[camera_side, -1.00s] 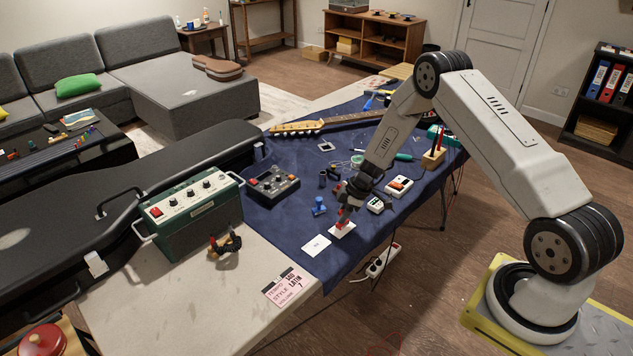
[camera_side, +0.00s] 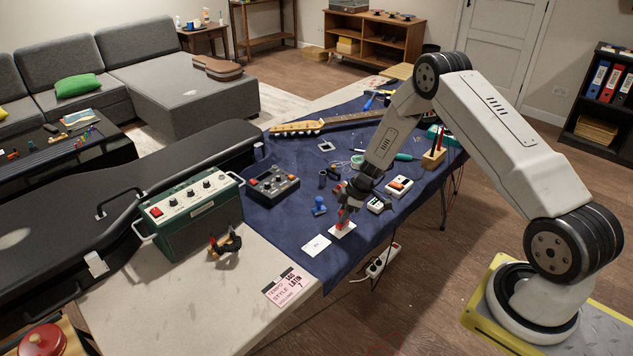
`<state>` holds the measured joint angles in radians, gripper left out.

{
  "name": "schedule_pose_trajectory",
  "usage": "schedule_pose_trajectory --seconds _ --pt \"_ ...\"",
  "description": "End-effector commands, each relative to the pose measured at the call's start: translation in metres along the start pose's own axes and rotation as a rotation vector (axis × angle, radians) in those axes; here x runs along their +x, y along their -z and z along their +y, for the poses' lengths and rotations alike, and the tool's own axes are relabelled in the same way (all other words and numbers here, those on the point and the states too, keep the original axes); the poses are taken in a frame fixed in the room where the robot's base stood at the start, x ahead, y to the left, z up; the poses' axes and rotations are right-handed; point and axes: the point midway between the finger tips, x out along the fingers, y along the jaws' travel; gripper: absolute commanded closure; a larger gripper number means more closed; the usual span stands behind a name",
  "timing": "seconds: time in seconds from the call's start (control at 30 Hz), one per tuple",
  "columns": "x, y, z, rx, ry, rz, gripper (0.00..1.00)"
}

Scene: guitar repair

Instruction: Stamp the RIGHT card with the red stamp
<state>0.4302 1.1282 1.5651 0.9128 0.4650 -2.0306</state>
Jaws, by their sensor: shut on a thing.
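My gripper (camera_side: 347,204) points down near the front right edge of the blue cloth and is shut on the red stamp (camera_side: 342,224). The red stamp is upright with its base at the right card (camera_side: 336,234); from this view I cannot tell whether it presses on the card or hovers just above it. The right card is white and partly hidden by the stamp. The left card (camera_side: 316,245) is white, lies flat on the cloth to the left, and carries a small faint mark. A blue stamp (camera_side: 319,206) stands on the cloth behind the cards.
A green amplifier (camera_side: 195,215) stands at left. The cloth (camera_side: 290,225) left of the blue stamp is clear.

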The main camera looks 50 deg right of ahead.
Motion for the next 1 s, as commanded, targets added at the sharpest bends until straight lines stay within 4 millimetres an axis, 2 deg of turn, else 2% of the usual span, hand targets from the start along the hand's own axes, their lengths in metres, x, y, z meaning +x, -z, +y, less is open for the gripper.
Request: schedule_pose_trajectory --seconds 1.0 --pt "0.008 -0.0031 0.0004 0.0 -0.001 0.0 1.0"
